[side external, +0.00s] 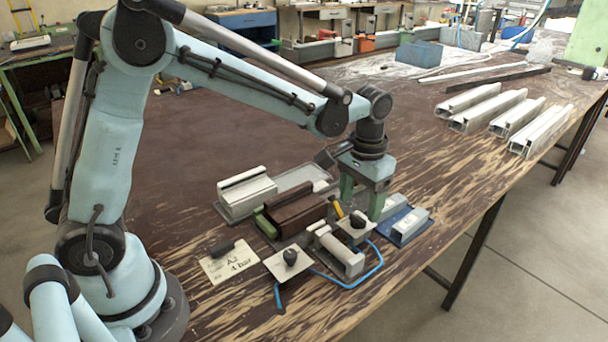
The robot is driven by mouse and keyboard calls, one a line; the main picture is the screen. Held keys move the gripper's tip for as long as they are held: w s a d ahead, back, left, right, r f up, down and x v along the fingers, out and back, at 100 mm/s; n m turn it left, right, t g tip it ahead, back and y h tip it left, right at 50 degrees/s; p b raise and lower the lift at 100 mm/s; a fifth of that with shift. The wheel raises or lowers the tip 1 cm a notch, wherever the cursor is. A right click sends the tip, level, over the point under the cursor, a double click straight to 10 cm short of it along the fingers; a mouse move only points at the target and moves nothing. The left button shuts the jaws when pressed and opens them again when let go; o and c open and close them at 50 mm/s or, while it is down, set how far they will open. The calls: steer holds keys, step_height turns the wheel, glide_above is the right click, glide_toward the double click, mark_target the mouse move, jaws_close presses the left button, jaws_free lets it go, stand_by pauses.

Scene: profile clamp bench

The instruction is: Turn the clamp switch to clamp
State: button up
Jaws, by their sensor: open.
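Two pale square plates with black knobs stand at the front of the clamp fixture. One switch knob (290,256) is on the left plate, and the other switch knob (357,219) is on the right plate. I cannot read any markings, so I cannot tell which is the clamp switch or how either is set. My gripper (361,207) points down with its green fingers apart, open and empty. It is close to the right knob, slightly behind or above it in this view; contact cannot be told. The clamp holds a brown profile block (296,209) beside a grey clamp block (340,252).
A pale profile (247,198) lies behind left. A blue tray (397,218) with grey pieces is at right. A blue hose (330,279) loops in front. A card (229,265) reading "A2 4 bar" lies at left. Several profiles (488,112) lie at the far right. The table's left-back area is clear.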

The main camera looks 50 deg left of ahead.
mark_target(358, 217)
steer(key=shift+f, duration=1.65)
steer(key=c, duration=1.1)
steer(key=shift+o, duration=0.2)
steer(key=shift+m, duration=0.3)
steer(key=m, duration=1.1)
steer(key=shift+m, duration=0.3)
steer(key=o, duration=1.1)
steer(key=shift+c, duration=0.2)
